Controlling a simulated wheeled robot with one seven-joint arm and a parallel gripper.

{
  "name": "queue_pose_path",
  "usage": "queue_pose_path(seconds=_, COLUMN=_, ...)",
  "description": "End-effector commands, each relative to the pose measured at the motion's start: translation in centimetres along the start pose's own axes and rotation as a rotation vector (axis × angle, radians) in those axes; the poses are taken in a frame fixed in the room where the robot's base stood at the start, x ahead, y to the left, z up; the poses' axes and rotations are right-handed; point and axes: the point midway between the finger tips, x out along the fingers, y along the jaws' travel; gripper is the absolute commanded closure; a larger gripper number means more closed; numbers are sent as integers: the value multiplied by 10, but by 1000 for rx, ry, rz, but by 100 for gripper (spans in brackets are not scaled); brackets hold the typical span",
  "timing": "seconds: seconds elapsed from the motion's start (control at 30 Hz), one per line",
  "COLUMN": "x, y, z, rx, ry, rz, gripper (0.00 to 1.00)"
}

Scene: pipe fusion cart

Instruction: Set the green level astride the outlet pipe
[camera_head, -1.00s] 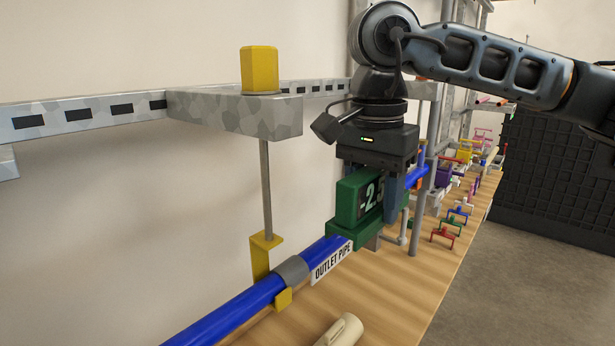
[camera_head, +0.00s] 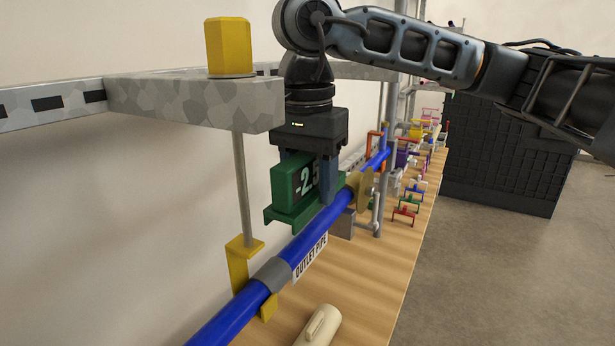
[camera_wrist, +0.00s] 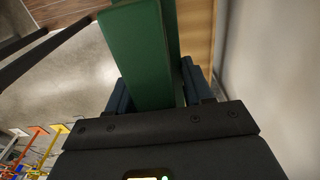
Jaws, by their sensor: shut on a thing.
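The green level (camera_head: 285,184) is upright, with a dark display reading about -2.5 on its face. My gripper (camera_head: 309,180) is shut on its body from above, one finger on each side. In the wrist view the level (camera_wrist: 137,50) lies between my fingers (camera_wrist: 158,88). The blue outlet pipe (camera_head: 313,226) runs diagonally, with a white "OUTLET PIPE" label. The level's base shows just above and left of the pipe, toward the wall side. I cannot tell whether it touches the pipe; the pipe does not show in the wrist view.
A grey bracket arm (camera_head: 190,102) with a yellow block (camera_head: 229,46) stands close left of my gripper. Its rod drops to a yellow clamp (camera_head: 239,262) near the pipe. A tan disc (camera_head: 366,188) and grey posts stand beyond the level. A cream object (camera_head: 318,326) lies on the bench.

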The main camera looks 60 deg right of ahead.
Motion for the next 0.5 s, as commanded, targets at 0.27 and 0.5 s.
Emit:
queue_pose_path(seconds=0.27, x=17, y=0, z=1, rx=0, ry=-1, rz=0, gripper=91)
queue_pose_path(seconds=0.5, x=32, y=0, z=2, rx=0, ry=-1, rz=-1, gripper=91)
